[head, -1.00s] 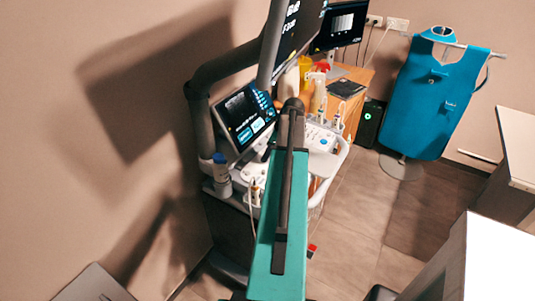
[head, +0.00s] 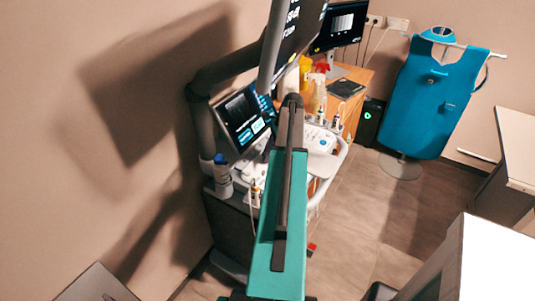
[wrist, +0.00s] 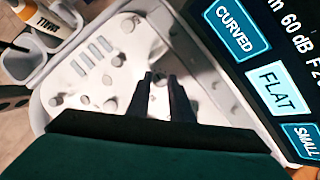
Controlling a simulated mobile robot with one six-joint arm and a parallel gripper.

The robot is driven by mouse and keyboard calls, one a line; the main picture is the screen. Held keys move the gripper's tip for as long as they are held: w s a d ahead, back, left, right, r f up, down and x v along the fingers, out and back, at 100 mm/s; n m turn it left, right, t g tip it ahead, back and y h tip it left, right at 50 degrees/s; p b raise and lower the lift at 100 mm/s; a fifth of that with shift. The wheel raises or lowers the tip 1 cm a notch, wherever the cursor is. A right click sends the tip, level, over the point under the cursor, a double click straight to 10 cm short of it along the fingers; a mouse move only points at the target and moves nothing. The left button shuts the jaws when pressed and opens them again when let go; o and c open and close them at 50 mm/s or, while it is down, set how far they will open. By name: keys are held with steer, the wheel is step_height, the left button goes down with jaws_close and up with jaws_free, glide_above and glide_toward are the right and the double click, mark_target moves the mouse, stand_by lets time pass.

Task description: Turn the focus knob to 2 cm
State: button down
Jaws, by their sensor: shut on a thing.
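My gripper (wrist: 161,80) shows in the wrist view, its two dark fingers reaching down to the pale console panel (wrist: 120,60). The fingertips are closed around a small knob, mostly hidden between them; its label and pointer cannot be read. The tilted touch screen (wrist: 262,70) at right has CURVED, FLAT and SMALL buttons, with FLAT lit brighter. Its readout shows "60 dB" and what looks like "F 2", cut off by the picture edge. In the head view my arm covers the gripper and part of the console (head: 322,140).
Several other knobs and buttons stand close around the fingers, including a round knob (wrist: 57,100) to the left. Holders with a bottle (wrist: 45,28) are at upper left. The touch screen's edge is close on the right. A blue apron (head: 432,95) hangs on a stand beyond.

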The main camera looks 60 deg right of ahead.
stand_by(0.3)
steer(key=c, duration=1.6)
jaws_free()
steer(key=shift+o, duration=0.2)
steer(key=shift+r, duration=0.15)
steer(key=b+v, duration=0.3)
steer(key=v, duration=1)
steer(key=shift+r, duration=0.25)
steer(key=shift+s+d, duration=0.1)
